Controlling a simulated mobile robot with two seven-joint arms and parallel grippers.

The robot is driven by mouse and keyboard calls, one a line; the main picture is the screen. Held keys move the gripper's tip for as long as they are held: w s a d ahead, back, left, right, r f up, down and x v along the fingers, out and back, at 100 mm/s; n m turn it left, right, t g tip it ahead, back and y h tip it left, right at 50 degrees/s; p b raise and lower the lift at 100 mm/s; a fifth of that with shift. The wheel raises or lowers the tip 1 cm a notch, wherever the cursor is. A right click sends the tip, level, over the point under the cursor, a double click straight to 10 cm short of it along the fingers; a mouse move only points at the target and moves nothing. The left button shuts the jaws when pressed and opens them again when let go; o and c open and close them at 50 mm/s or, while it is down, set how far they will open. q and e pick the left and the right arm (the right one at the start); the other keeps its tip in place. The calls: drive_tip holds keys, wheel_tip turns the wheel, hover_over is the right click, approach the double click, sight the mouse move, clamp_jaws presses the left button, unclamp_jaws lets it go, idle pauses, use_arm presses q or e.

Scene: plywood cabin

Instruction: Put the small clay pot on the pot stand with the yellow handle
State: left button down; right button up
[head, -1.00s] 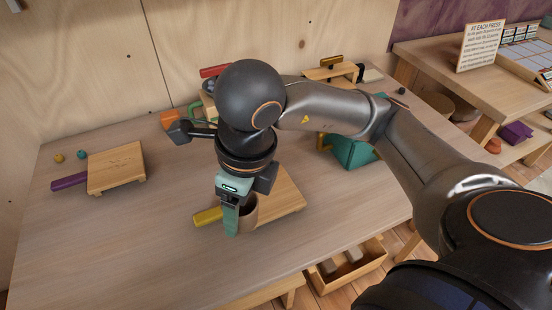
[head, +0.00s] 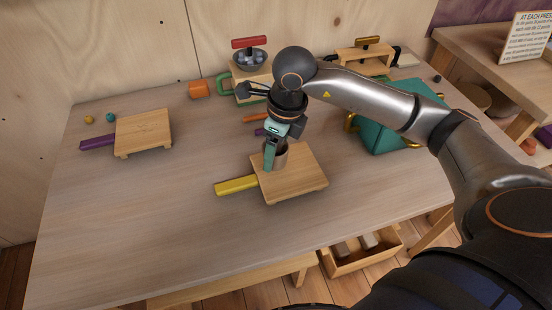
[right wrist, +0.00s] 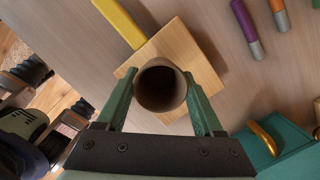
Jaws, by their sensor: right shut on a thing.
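The small clay pot (head: 276,158) is a brown open cup. My right gripper (head: 270,156) is shut on it, with a green finger on either side of the pot (right wrist: 160,86) in the right wrist view. The pot stand with the yellow handle (head: 298,178) is a square wooden board on low feet, its yellow handle (head: 237,186) pointing left. The pot is upright over the stand's back left part. I cannot tell whether it touches the board. The stand also shows beneath the pot in the right wrist view (right wrist: 188,52).
A stand with a purple handle (head: 144,135) is at the left. A red-handled stand with a grey bowl (head: 250,60) is at the back. A teal box (head: 385,128) stands to the right, and an orange block (head: 199,89) at the back. The table's front left is clear.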

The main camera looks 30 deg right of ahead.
sight(276, 161)
wheel_tip(276, 161, down, 3)
drive_tip(key=shift+w+d+f, duration=0.1)
drive_tip(key=shift+f, duration=0.1)
drive_tip(key=shift+f, duration=0.2)
drive_tip(key=o, duration=1.5)
drive_tip(key=shift+r, duration=0.1)
drive_tip(key=shift+c, duration=0.2)
